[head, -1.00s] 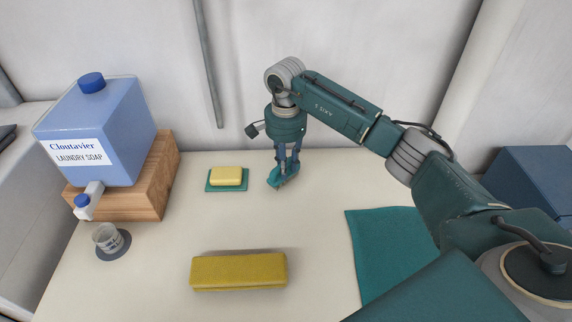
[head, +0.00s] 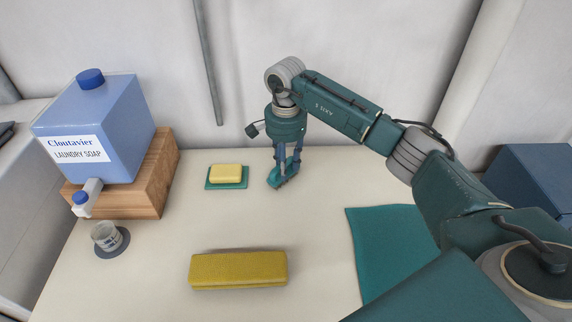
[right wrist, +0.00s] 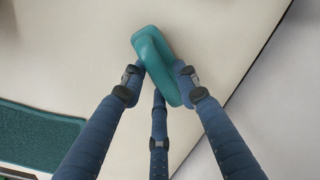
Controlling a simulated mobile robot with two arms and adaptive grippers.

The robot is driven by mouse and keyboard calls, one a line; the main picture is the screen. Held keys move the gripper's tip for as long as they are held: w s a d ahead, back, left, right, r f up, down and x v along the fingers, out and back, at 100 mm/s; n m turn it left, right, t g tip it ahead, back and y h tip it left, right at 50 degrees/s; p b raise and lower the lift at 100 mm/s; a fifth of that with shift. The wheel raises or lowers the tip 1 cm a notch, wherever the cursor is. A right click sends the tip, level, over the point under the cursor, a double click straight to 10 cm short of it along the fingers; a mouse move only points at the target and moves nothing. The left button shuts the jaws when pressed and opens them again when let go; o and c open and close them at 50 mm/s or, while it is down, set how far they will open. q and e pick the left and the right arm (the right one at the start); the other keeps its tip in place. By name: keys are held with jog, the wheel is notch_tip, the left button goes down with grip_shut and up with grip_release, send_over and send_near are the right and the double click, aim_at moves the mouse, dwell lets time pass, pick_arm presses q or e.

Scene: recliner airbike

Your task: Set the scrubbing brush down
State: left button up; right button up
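The teal scrubbing brush (head: 281,179) rests on the table near its back edge, to the right of the soap. My right gripper (head: 287,166) points down over it, with its blue fingers spread around the brush. In the right wrist view the brush (right wrist: 156,62) lies between the fingertips of the right gripper (right wrist: 158,82), which look loosened from its handle. The brush's underside is hidden. My left gripper is in neither view.
A yellow soap bar (head: 226,173) sits on a teal dish (head: 212,184). A yellow block (head: 238,270) lies in front, a teal cloth (head: 385,250) at right. A blue soap jug (head: 105,115) stands on a wooden block (head: 150,185), near a cup (head: 106,238). The table's middle is clear.

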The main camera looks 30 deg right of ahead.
dwell(0.5)
jog(key=shift+r+p, duration=1.2)
jog(key=shift+r, duration=1.05)
jog(key=o, duration=0.6)
notch_tip(320, 180, up, 12)
